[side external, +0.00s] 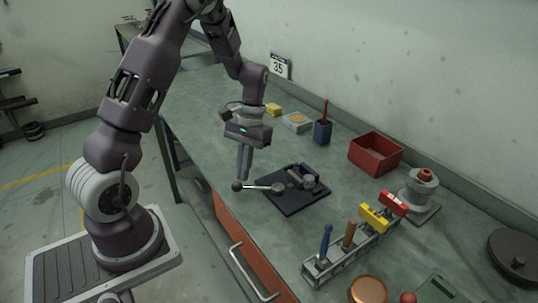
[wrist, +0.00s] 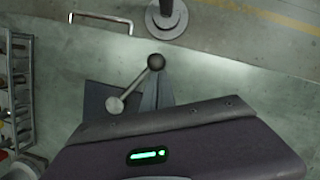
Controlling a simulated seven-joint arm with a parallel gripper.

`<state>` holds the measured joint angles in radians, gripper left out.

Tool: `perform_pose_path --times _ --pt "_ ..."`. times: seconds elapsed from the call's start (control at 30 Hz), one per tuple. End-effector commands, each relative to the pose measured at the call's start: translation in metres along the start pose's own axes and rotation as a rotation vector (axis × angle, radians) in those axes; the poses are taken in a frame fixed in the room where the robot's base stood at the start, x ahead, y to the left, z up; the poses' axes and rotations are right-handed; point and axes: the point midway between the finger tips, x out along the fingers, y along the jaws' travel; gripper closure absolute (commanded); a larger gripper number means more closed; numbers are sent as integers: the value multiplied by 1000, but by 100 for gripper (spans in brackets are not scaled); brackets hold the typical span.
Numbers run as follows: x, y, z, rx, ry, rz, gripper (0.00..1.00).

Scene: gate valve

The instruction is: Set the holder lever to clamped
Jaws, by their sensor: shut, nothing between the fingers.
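The holder stands on a dark base plate (side external: 289,203) on the bench. Its lever (side external: 258,187) is a light metal rod with a dark ball knob (side external: 237,187), pointing left toward the bench's front edge. In the wrist view the knob (wrist: 156,62) and the lever's round pivot end (wrist: 115,105) show, with the rod slanting between them. My gripper (side external: 243,177) points down and is shut and empty, its fingertips close beside the knob. I cannot tell whether they touch. In the wrist view the gripper body hides most of the holder.
A tool rack (side external: 340,255) with several tools stands in front right. A red bin (side external: 375,152), a blue cup (side external: 322,132) and a valve part (side external: 419,190) stand behind. A drawer handle (side external: 250,272) sticks out below the front edge. Bench left of the plate is clear.

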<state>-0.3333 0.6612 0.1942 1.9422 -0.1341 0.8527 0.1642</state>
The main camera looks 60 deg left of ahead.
Motion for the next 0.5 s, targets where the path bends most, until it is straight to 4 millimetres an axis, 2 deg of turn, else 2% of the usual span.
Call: perform_pose_path --times 0.5 --pt "3 2 8 -61 -8 20 100"
